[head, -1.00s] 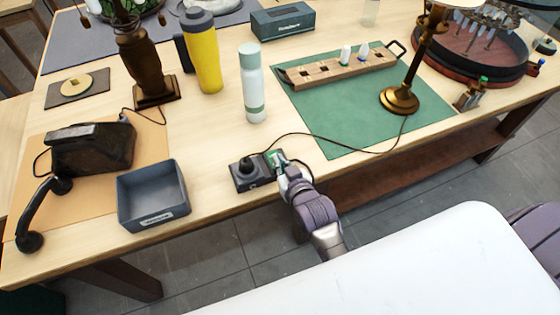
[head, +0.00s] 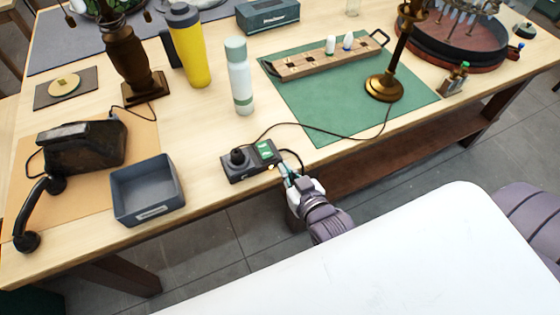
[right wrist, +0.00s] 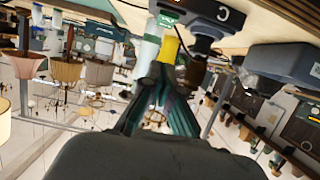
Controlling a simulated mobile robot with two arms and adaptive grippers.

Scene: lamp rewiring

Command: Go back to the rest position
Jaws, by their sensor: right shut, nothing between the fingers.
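My right gripper (head: 288,172) is shut and empty at the table's front edge. It is just right of and in front of a small dark box with a black knob and a green panel (head: 238,172), with a small gap that is hard to judge. In the right wrist view the fingers (right wrist: 160,85) are together, and the dark box (right wrist: 212,18) is above them. My left gripper is in neither view.
A cord runs from the box to the brass lamp stand (head: 384,88) on the green mat (head: 340,122). A grey open bin (head: 147,208) and an old telephone (head: 82,146) are at left. A pale bottle (head: 240,78) stands behind the box. A white surface (head: 400,262) lies in front.

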